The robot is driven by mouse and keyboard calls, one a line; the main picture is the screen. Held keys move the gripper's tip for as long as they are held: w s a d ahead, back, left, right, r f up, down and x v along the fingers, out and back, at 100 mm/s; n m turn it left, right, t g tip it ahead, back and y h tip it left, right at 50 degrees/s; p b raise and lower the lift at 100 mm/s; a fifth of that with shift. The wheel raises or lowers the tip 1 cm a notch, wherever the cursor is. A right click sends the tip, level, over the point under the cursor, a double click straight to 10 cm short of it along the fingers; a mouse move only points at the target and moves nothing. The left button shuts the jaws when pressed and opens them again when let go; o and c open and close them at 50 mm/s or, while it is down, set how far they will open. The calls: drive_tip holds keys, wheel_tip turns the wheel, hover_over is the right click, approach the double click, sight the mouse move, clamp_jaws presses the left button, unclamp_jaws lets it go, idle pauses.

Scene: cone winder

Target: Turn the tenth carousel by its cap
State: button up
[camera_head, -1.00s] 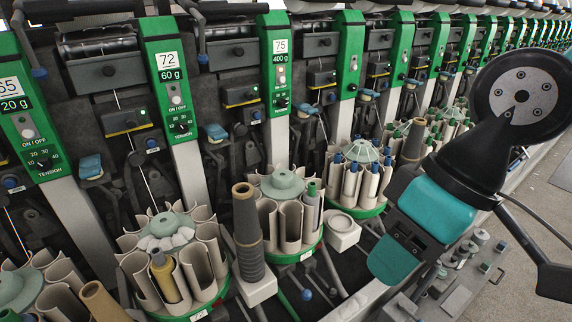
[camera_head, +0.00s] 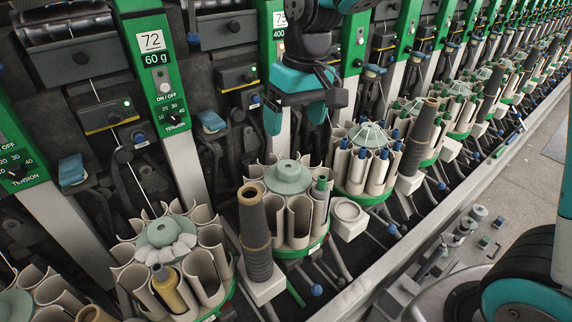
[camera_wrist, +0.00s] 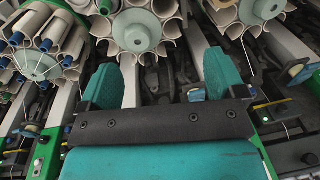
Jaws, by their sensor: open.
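Several carousels stand in a row, each a ring of beige tubes around a grey-green cap. The nearest to my gripper is the middle carousel (camera_head: 300,222), its cap (camera_head: 288,178) round and bare; that cap also shows in the wrist view (camera_wrist: 137,30). I cannot tell from a number which carousel is the tenth. My gripper (camera_head: 296,115) is open and empty, its teal fingers above and behind the middle carousel, apart from its cap. In the wrist view, the gap between the fingertips (camera_wrist: 160,78) lies below that cap.
A carousel with white yarn on its cap (camera_head: 165,232) is to the left, one with blue-tipped tubes (camera_head: 368,135) to the right. A dark cone (camera_head: 255,235) stands upright between the left and middle carousels. Green-edged machine panels (camera_head: 153,60) rise behind.

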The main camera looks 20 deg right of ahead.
sight(288, 165)
drive_tip(key=w+d+f+m+h, duration=0.15)
drive_tip(key=w+f, duration=0.25)
drive_tip(key=w, duration=0.6)
drive_tip(key=shift+m, duration=0.45)
drive_tip(key=f+p, duration=0.1)
drive_tip(key=f, duration=1)
drive_tip(key=f+p, duration=0.1)
drive_tip(key=f, duration=0.5)
drive_tip(key=shift+d+p, duration=0.35)
drive_tip(key=c, duration=1.3)
